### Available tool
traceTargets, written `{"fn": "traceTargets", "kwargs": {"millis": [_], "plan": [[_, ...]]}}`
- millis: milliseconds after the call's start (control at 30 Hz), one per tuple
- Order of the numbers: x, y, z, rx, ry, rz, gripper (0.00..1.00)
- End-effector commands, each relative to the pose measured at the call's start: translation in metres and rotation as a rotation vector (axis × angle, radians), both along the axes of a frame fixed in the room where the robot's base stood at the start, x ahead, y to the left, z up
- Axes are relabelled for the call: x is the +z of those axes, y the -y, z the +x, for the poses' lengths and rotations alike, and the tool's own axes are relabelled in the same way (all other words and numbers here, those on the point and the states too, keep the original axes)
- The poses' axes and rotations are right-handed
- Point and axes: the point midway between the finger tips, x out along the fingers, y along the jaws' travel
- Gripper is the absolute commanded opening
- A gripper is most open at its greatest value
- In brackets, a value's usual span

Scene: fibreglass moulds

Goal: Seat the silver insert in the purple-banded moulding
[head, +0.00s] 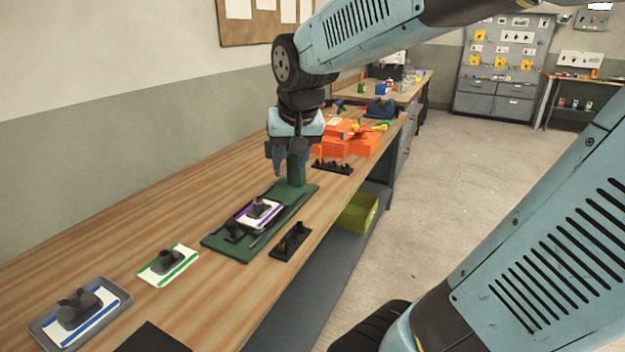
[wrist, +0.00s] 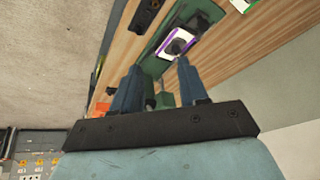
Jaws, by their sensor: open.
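The purple-banded moulding (head: 273,218) is a white plate with a dark raised part, lying on a green board (head: 226,247). It also shows in the wrist view (wrist: 194,48). My gripper (head: 286,168) is open above the far end of that board, beside a green upright block (head: 296,172), beyond the moulding. In the wrist view my gripper (wrist: 158,68) has its two blue fingers apart with nothing held between them. I cannot make out the silver insert for certain; small pieces stand in a black rack (head: 281,254) beside the board, too small to tell by colour.
A green-banded moulding (head: 184,265) and a blue-banded one (head: 99,318) in a grey tray (head: 122,293) lie at the near left. Another black rack (head: 333,168) and orange bins (head: 360,146) stand farther along the bench. Bare bench (head: 150,225) lies along the wall side.

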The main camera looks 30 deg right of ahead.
Motion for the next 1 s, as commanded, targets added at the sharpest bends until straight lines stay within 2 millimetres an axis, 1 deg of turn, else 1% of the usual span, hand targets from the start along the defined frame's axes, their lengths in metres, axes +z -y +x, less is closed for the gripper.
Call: {"fn": "traceTargets", "kwargs": {"millis": [33,100,300,400,500,600,700,1000], "plan": [[0.003,0.001,-0.013,0.015,0.011,-0.003,0.43],[0.005,0.000,-0.029,0.043,0.019,-0.010,0.43],[0.008,-0.003,-0.073,0.121,0.048,-0.039,0.43],[0.007,-0.005,-0.091,0.155,0.059,-0.056,0.43],[0.006,-0.007,-0.104,0.178,0.067,-0.067,0.43],[0.005,-0.008,-0.112,0.195,0.071,-0.076,0.43],[0.004,-0.009,-0.115,0.201,0.072,-0.080,0.43],[0.004,-0.009,-0.115,0.202,0.072,-0.080,0.43]]}}
